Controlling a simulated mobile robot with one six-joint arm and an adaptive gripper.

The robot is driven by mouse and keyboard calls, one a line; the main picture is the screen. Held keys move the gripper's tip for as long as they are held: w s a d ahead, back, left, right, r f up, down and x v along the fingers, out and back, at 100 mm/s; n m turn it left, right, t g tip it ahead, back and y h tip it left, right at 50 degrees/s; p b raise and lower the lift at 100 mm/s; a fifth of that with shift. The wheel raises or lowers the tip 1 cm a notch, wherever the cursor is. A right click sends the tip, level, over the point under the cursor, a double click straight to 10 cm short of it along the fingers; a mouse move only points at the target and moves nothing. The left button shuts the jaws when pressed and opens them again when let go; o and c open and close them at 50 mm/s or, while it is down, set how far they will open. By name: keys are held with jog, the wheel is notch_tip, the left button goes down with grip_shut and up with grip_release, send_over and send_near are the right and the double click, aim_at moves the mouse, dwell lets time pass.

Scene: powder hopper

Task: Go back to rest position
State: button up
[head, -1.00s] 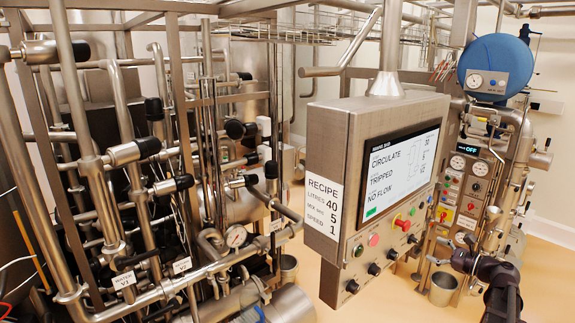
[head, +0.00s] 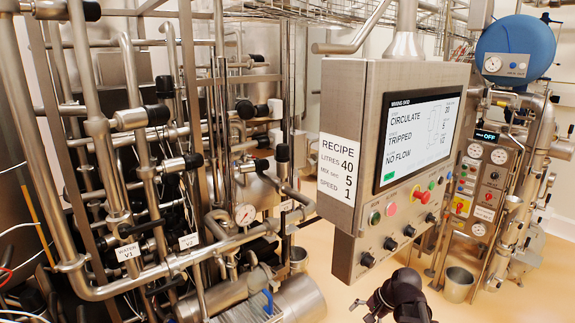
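My gripper (head: 366,304) shows at the bottom of the head view, a dark shape below the control panel. Its fingers are small and partly turned away, so its opening cannot be read. No object is visible in it. The control panel (head: 345,105) is a steel box with a screen (head: 421,137) reading CIRCULATE, TRIPPED, NO FLOW. A row of buttons and dark knobs runs below the screen. My gripper is in front of and apart from the panel.
Steel pipes with valves labelled V1 (head: 128,252) and V2 (head: 189,241) fill the left. A smaller panel (head: 480,185) and a blue round tank (head: 519,48) stand at right. A metal bucket (head: 458,285) stands on the tan floor (head: 530,305), which is open at lower right.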

jog(key=s+a+f+n+g+h+b, duration=0.2)
jog(key=s+a+f+n+h+b, duration=0.2)
jog(key=s+f+n, duration=0.3)
jog(key=shift+s+f+n+h+b, duration=0.15)
jog(key=shift+f+n+h+b, duration=0.25)
jog(key=shift+f+h+b, duration=0.25)
jog(key=shift+a, duration=0.1)
jog(key=shift+c, duration=0.2)
dwell(1.3)
